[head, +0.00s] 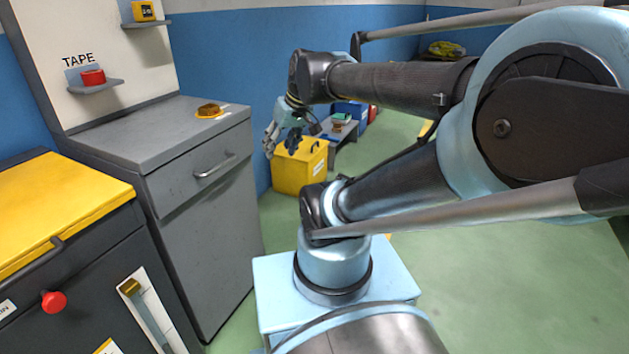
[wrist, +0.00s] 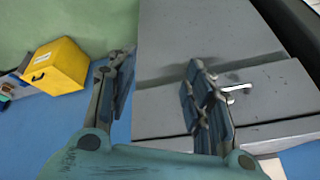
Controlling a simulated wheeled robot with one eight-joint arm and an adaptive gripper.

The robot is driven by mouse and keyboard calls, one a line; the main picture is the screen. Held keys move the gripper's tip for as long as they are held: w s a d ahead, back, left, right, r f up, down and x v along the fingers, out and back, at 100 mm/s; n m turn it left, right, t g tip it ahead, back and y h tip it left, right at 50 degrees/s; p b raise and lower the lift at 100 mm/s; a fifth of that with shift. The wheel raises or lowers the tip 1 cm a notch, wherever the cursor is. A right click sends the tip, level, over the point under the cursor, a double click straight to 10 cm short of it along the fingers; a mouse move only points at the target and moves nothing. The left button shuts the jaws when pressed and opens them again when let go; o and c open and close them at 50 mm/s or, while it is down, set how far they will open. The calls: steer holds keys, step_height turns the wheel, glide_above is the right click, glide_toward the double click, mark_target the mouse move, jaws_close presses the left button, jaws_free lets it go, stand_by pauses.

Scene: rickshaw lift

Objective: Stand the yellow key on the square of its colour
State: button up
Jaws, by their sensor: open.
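I cannot make out a yellow key or a yellow square for certain in either view. A small brown-gold object (head: 209,109) sits on a flat yellow-orange patch on top of the grey cabinet (head: 160,130); its shape is too small to tell. My gripper (head: 281,142) is open and empty, in the air beyond the cabinet's right side, before the blue wall. In the wrist view my gripper (wrist: 160,65) shows both fingers spread. The grey cabinet (wrist: 190,35) with its drawer handle lies behind them there, apart from the fingers.
A yellow box (head: 300,165) stands on the floor by the wall; it shows in the wrist view (wrist: 55,66). A yellow-topped bench (head: 60,205) is at left. Shelves hold a red roll (head: 93,77) and a yellow item (head: 143,11). Green floor (head: 520,280) is clear at right.

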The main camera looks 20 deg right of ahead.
steer(key=s+d+f+m+g+h, duration=0.1)
steer(key=s+d+f+m+h, duration=0.2)
steer(key=s+d+f, duration=0.5)
steer(key=shift+s+f+g, duration=0.15)
steer(key=shift+f+g, duration=0.25)
steer(key=shift+f, duration=0.5)
steer(key=shift+w+f, duration=0.15)
steer(key=shift+w, duration=0.2)
steer(key=shift+w+f, duration=0.1)
steer(key=shift+w, duration=0.1)
steer(key=c, duration=0.3)
steer(key=shift+s+a, duration=0.1)
